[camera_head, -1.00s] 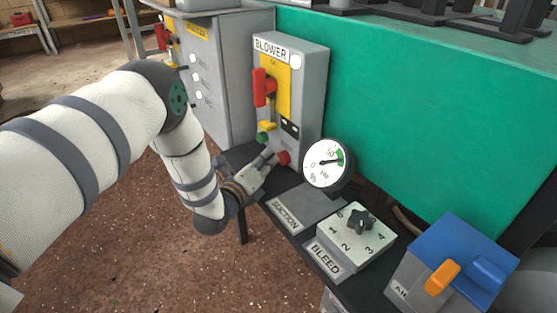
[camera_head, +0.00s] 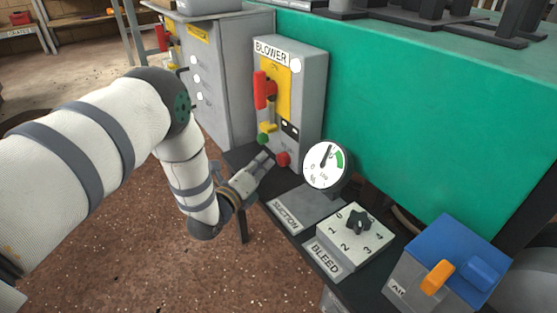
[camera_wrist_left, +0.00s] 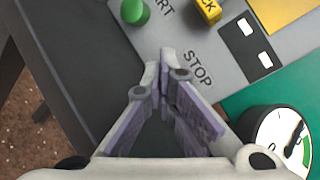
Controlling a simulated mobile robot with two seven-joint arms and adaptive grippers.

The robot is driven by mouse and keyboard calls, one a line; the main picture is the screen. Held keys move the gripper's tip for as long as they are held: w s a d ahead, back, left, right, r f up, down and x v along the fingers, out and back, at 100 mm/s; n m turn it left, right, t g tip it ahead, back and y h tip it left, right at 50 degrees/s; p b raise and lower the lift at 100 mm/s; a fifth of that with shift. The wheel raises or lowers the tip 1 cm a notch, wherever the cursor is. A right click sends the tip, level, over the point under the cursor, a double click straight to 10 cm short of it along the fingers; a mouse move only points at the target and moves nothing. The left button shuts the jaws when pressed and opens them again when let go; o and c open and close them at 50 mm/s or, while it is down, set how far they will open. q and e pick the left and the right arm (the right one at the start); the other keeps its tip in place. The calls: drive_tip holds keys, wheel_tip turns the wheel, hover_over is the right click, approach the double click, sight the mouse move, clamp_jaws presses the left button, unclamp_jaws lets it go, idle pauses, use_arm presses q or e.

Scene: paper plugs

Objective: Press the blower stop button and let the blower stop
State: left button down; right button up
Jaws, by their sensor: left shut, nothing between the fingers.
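The grey blower box (camera_head: 312,85) stands against the green panel, with a BLOWER label on top. Its red stop button (camera_head: 283,159) is low on the front, right of the green start button (camera_head: 262,139). The green button also shows in the left wrist view (camera_wrist_left: 135,12), along with the STOP lettering (camera_wrist_left: 197,68); the red button is hidden there behind the fingers. My left gripper (camera_head: 267,158) is shut and empty, its tips just left of the red button with a small gap. The fingers show in the left wrist view (camera_wrist_left: 167,62). My right gripper is not in view.
A round gauge (camera_head: 325,164) stands right of the button, its needle pointing nearly straight up. The bleed dial (camera_head: 345,250) and a blue-topped box with an orange switch (camera_head: 441,277) are nearer. A red lever (camera_head: 261,89) sits higher on the blower box.

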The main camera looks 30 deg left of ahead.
use_arm(q)
drive_tip(key=shift+s+a, duration=0.15)
drive_tip(key=shift+s, duration=0.15)
drive_tip(key=shift+s+a+p, duration=0.25)
drive_tip(key=shift+s+p, duration=0.15)
drive_tip(key=shift+s, duration=0.25)
drive_tip(key=shift+s+a+p, duration=0.3)
drive_tip(key=shift+s+p, duration=0.15)
drive_tip(key=shift+s, duration=0.25)
drive_tip(key=shift+s+a+p, duration=0.25)
drive_tip(key=shift+s+p, duration=0.15)
drive_tip(key=shift+s, duration=0.25)
